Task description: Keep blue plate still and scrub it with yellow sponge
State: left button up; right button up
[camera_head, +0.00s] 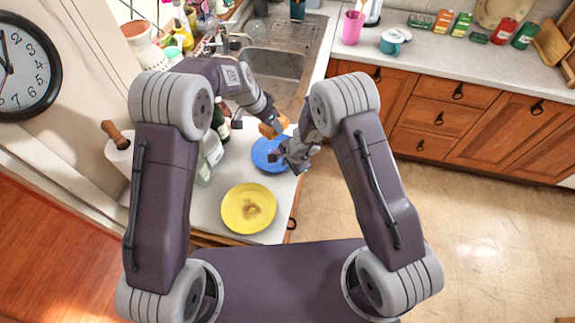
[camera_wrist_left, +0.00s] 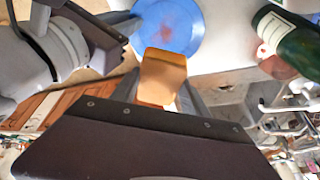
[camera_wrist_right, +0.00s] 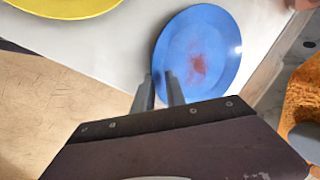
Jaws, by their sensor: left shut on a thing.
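The blue plate (camera_head: 265,155) lies on the counter near its front edge. A reddish smear shows on it in the right wrist view (camera_wrist_right: 190,45) and in the left wrist view (camera_wrist_left: 175,20). My left gripper (camera_head: 268,122) is shut on the yellow-orange sponge (camera_wrist_left: 163,75), held at the far side of the plate in the head view. Whether the sponge touches the plate I cannot tell. My right gripper (camera_wrist_right: 160,78) is slightly open at the plate's near rim, with a narrow gap between its fingers. I cannot tell whether it touches the rim.
A yellow plate (camera_head: 248,209) with a brown smear lies on the counter in front of the blue one. A green bottle (camera_wrist_left: 290,35) and a clear bottle (camera_head: 208,160) stand to the left. The sink (camera_head: 275,65) is behind. Open floor lies right of the counter edge.

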jog(key=shift+f, duration=0.3)
pick_arm(q)
jog(key=shift+s, duration=0.1)
pick_arm(e)
grip_shut()
dwell(2.0)
